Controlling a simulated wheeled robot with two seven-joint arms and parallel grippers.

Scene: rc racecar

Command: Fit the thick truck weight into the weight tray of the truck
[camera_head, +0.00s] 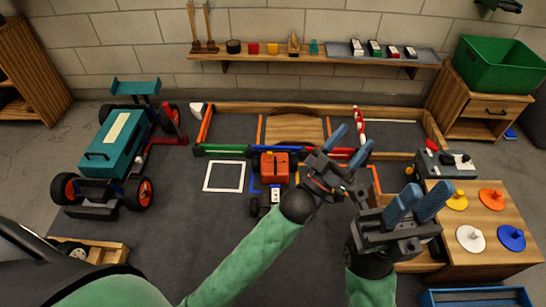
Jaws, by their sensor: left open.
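A small red vehicle (273,168) with dark wheels, which looks like the truck, stands on the dark floor mat near the middle. My left forearm and gripper partly cover the area beside it. Its weight tray cannot be made out. I cannot single out the thick truck weight. My left gripper (354,138) is to the right of the red vehicle, open, with its blue fingers apart and nothing seen between them.
A teal racecar (120,140) stands at left. Knobbed discs, including a white one (470,238), lie on the wooden table (490,262) at right. A grey box (440,165) is behind it. A wall shelf (310,58) holds small items. A green bin (500,65) tops a cabinet.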

